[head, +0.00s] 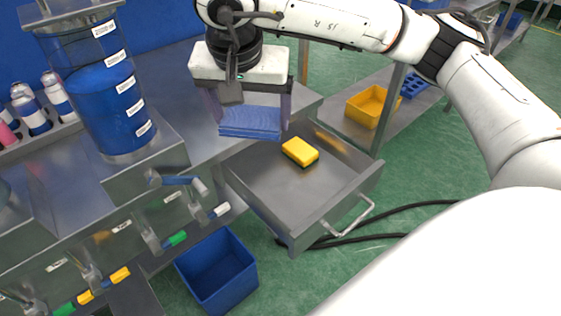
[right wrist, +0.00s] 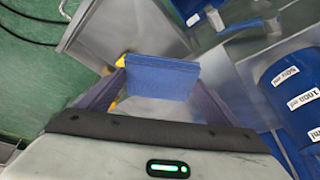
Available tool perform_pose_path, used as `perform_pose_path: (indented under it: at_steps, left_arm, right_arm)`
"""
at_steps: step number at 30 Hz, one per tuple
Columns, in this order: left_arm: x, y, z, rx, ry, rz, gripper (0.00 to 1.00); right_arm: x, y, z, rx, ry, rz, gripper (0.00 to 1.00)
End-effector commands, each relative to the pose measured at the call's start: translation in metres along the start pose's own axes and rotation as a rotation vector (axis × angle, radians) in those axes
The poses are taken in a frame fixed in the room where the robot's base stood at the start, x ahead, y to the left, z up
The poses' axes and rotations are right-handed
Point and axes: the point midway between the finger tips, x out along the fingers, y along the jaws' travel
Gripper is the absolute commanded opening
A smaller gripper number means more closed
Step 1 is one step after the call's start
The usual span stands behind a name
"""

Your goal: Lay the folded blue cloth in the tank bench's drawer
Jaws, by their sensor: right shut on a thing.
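My right gripper (head: 247,112) is shut on the folded blue cloth (head: 250,122) and holds it in the air, over the bench edge and the back left of the drawer in the head view. The cloth also shows between the fingers in the right wrist view (right wrist: 161,78). The tank bench's drawer (head: 290,193) is pulled open, a grey metal box with a bar handle at its front. A yellow sponge (head: 300,151) lies inside it, towards the back. My left gripper is not in view.
A tank of blue liquid (head: 109,105) stands on the bench at left, with several bottles beside it. Valves with coloured handles hang along the bench front. A blue bin (head: 216,270) stands below. A yellow bin (head: 368,106) sits on a shelf behind. The drawer's front part is clear.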

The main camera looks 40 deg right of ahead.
Motion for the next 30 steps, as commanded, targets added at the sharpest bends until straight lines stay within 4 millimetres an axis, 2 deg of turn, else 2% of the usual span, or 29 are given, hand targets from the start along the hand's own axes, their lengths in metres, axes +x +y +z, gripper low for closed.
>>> perform_pose_path:
  at_steps: [1, 3, 7, 11, 16, 21, 24, 30]
  left_arm:
    - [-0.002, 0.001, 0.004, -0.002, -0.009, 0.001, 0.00]
    - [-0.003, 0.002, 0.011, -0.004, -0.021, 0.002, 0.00]
    - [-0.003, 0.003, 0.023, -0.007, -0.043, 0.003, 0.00]
    - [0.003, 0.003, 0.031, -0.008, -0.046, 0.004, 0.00]
    - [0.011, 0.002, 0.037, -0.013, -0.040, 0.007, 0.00]
    - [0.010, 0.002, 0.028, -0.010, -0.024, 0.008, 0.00]
    - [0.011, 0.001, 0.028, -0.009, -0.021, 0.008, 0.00]
    - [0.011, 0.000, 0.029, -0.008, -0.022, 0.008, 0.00]
  right_arm:
    - [0.015, 0.001, -0.008, 0.085, -0.006, 0.044, 0.64]
    - [0.029, 0.005, -0.019, 0.185, 0.000, 0.094, 0.64]
    - [0.050, 0.011, -0.026, 0.287, 0.008, 0.150, 0.64]
    - [0.076, 0.014, -0.017, 0.305, 0.009, 0.161, 0.64]
    - [0.119, 0.015, 0.002, 0.302, 0.006, 0.160, 0.64]
    - [0.154, 0.016, 0.015, 0.301, 0.010, 0.160, 0.64]
    - [0.169, 0.017, 0.020, 0.301, 0.011, 0.158, 0.64]
    - [0.181, 0.017, 0.025, 0.301, 0.012, 0.156, 0.64]
